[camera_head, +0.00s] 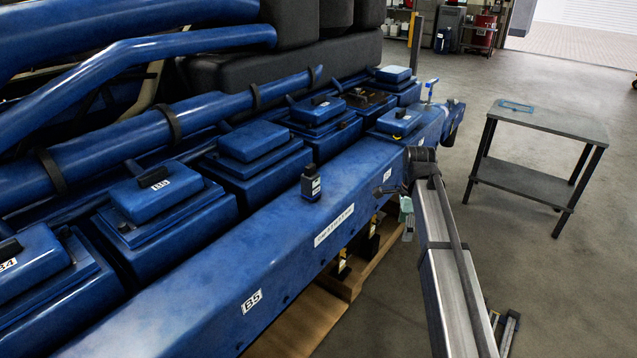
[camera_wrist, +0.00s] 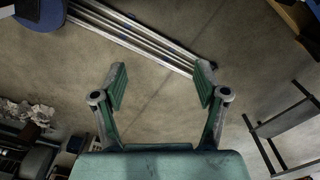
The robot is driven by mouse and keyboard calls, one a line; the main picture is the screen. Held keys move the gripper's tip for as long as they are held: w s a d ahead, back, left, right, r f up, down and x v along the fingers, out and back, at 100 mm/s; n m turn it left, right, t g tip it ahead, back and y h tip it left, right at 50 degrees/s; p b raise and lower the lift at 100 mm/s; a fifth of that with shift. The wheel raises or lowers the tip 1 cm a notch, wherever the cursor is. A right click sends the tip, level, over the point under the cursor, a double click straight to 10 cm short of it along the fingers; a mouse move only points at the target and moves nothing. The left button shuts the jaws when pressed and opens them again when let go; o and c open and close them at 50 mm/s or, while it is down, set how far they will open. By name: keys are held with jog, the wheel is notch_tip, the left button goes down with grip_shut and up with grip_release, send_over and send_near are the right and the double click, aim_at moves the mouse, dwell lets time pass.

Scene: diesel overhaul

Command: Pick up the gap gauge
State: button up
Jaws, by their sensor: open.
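I cannot make out for certain which thing is the gap gauge. A small dark upright object with a pale and blue label (camera_head: 311,182) stands on the blue engine's long flat ledge in the head view; it may be the gauge, but it is too small to tell. My gripper (camera_wrist: 161,82) is open in the wrist view, with nothing between its green-padded fingers. In the head view my gripper is partly hidden at the end of my arm, beside the engine's outer edge and apart from the dark object.
The blue engine ledge (camera_head: 262,268) runs diagonally, with several blue covers (camera_head: 251,141) behind it. A dark side table (camera_head: 560,124) at the right bears a thin blue frame (camera_head: 517,106). A small blue item (camera_head: 430,88) stands at the ledge's far end. Open floor lies around the table.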

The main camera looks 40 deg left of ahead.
jog(key=s+a+r+m, duration=0.2)
jog(key=a+r+m, duration=0.1)
jog(key=a+r, duration=1.05)
notch_tip(320, 180, up, 14)
jog(key=m, duration=0.4)
send_over(310, 181)
jog(key=w+a, duration=0.1)
jog(key=w, duration=0.1)
notch_tip(310, 181, down, 8)
jog(key=b, duration=0.7)
jog(key=shift+s+r, duration=0.15)
jog(key=shift+f+p, duration=0.4)
jog(key=shift+p, duration=0.25)
jog(key=shift+w+a+f+p, duration=0.15)
jog(key=shift+f+p, duration=0.8)
jog(key=shift+f, duration=1.2)
jog(key=shift+w+a+f+p, duration=0.1)
jog(key=shift+f+p, duration=0.85)
jog(key=shift+f, duration=1.15)
grip_shut()
